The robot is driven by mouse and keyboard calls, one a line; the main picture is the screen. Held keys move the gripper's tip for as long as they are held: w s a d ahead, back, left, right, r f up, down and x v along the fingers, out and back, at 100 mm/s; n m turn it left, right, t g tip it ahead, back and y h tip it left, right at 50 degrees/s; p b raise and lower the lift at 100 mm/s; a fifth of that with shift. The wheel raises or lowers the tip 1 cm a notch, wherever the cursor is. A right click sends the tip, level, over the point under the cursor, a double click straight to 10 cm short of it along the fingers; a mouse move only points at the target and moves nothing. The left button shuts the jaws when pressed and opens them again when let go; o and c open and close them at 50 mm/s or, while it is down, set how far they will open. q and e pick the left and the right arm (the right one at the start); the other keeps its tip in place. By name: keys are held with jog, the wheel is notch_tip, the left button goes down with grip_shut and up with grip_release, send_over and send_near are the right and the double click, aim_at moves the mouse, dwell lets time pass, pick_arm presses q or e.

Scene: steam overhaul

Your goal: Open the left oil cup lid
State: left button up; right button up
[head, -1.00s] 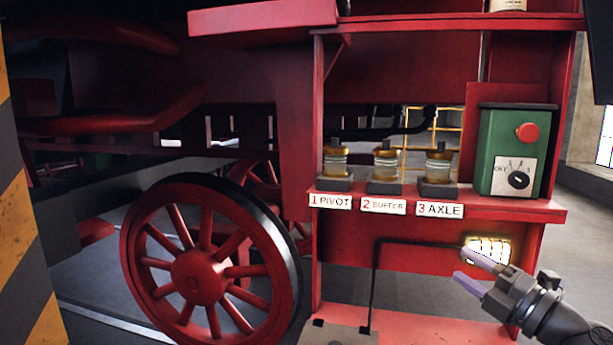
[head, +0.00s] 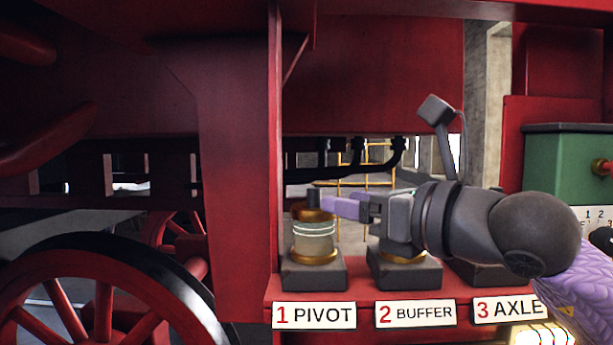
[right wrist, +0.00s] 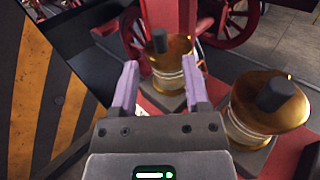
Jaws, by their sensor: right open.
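The left oil cup (head: 313,242), above the "1 PIVOT" label, is a glass cup with brass bands on a dark square base. Its brass lid (head: 305,214) with a dark knob sits on top; it also shows in the right wrist view (right wrist: 172,50). My right gripper (head: 338,207) comes in from the right at lid height, its lilac fingers just right of the knob. In the right wrist view the fingers (right wrist: 160,75) are apart and empty, with the knob ahead between their lines. My left gripper is out of view.
The buffer cup (right wrist: 265,105) stands close to the right, mostly hidden behind my right gripper in the head view. A red post (head: 240,190) rises left of the cups. A green control box (head: 565,165) stands at the right.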

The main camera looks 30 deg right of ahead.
aim_at(319, 196)
jog(key=p+x, duration=0.2)
jog(key=x, duration=0.1)
jog(key=p+x, duration=0.1)
jog(key=shift+w+r+p, duration=0.35)
jog(key=shift+w, duration=0.05)
jog(key=shift+w+a+f+p, duration=0.15)
jog(key=shift+w+a+p, duration=0.05)
jog(key=shift+w+p, duration=0.3)
jog(key=shift+w+f, duration=0.2)
jog(key=shift+w, duration=0.05)
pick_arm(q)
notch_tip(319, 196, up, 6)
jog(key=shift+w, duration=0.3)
pick_arm(e)
grip_shut()
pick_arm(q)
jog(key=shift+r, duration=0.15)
